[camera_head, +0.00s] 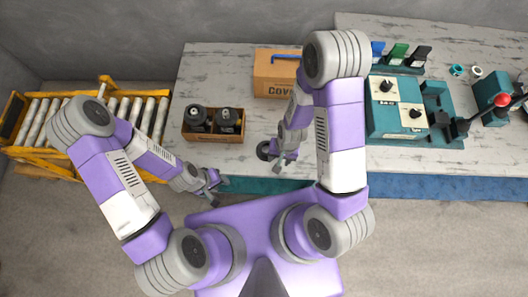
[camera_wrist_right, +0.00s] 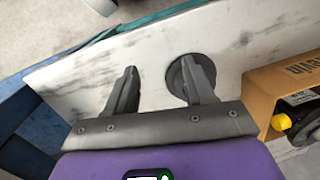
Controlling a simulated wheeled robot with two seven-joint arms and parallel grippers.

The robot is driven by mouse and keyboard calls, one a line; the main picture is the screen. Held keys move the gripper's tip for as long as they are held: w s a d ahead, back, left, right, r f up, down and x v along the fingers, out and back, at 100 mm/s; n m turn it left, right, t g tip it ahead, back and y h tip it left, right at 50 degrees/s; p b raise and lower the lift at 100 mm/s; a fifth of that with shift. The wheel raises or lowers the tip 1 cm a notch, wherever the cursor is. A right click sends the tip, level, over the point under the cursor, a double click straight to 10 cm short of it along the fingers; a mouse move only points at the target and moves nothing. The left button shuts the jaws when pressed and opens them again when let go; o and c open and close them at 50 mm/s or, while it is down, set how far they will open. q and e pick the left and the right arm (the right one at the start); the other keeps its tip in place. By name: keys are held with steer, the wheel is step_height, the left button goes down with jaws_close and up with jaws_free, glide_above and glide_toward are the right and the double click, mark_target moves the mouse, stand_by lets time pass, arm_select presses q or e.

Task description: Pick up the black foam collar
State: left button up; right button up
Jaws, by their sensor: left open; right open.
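A dark round disc-like thing (camera_head: 264,149), which looks like the black foam collar, lies on the marbled worktop near its front edge. In the right wrist view it (camera_wrist_right: 177,77) lies flat, partly hidden behind one finger. I cannot tell whether the finger touches the disc. My left gripper (camera_head: 218,187) is open and empty, off the front edge of the worktop at the left.
A cardboard box (camera_head: 273,79) marked "Cove" stands behind the disc. A wooden tray (camera_head: 214,137) with two black motor-like parts is to the left. A teal control unit (camera_head: 392,122) and coloured bins (camera_head: 398,54) are at the right. A roller conveyor (camera_head: 40,152) is far left.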

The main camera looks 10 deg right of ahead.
mark_target(263, 156)
steer(key=w+m+b, duration=0.1)
steer(key=w+r+m+h+b, duration=0.1)
steer(key=w+b, duration=0.1)
steer(key=shift+w+r, duration=0.2)
steer(key=shift+w, duration=0.1)
steer(key=shift+w+a+r+m+h+b, duration=0.1)
steer(key=shift+w+r+m+h+b, duration=0.2)
steer(key=shift+r+m+b, duration=0.3)
steer(key=f+b, duration=0.1)
steer(key=f, duration=0.1)
steer(key=f+b, duration=0.1)
steer(key=f, duration=0.2)
steer(key=f+b, duration=0.2)
steer(key=shift+w+a+f, duration=0.1)
steer(key=shift+w+f, duration=0.2)
steer(key=shift+w, duration=0.05)
arm_select(q)
step_height(263, 156, down, 10)
steer(key=shift+r, duration=0.25)
arm_select(e)
steer(key=shift+r, duration=0.1)
steer(key=shift+c, duration=0.2)
jaws_close()
